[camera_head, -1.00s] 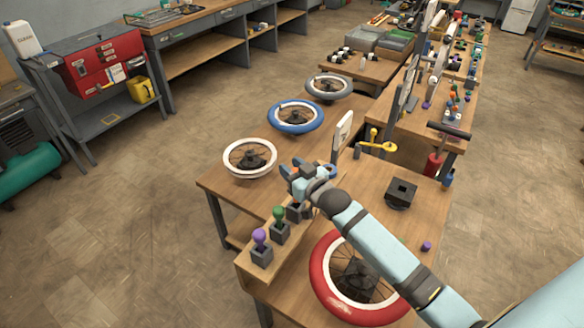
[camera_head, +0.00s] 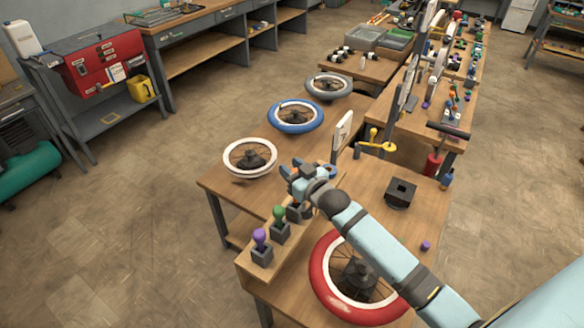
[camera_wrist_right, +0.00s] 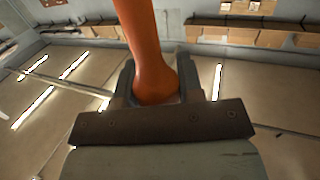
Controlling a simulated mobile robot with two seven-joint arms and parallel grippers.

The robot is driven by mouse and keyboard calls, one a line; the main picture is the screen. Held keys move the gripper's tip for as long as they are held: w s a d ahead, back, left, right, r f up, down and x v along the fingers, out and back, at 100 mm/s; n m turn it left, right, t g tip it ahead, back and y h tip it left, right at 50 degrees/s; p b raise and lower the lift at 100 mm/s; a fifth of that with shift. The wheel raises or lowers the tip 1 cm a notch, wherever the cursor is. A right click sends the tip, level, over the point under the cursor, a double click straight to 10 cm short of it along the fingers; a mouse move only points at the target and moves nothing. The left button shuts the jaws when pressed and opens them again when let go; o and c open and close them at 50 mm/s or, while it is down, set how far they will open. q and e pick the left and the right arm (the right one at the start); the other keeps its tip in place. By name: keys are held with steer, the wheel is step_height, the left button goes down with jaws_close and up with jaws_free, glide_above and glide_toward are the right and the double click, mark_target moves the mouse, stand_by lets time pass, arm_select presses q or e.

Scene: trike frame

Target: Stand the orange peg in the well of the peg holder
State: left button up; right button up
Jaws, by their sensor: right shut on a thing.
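My right gripper (camera_head: 297,172) is above the left edge of the near table. In the right wrist view its fingers are shut on the orange peg (camera_wrist_right: 148,45), around the peg's rounded end. The peg runs away from the fingers toward the top of that view and out of frame. My left gripper is not in view.
A purple peg (camera_head: 260,238) and a green peg (camera_head: 279,213) stand in dark blocks along the table's left edge. A third dark block (camera_head: 298,212) is below my gripper. A red wheel (camera_head: 322,283) lies at the front. A yellow-handled fixture (camera_head: 378,146) stands behind the square block.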

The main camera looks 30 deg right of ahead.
steer(key=shift+f+b, duration=1.8)
steer(key=shift+f, duration=1.45)
steer(key=o, duration=1)
steer(key=s+d+b, duration=0.2)
steer(key=s, duration=1.1)
steer(key=shift+s+d+r, duration=0.2)
steer(key=shift+s+r, duration=0.1)
steer(key=shift+r, duration=0.1)
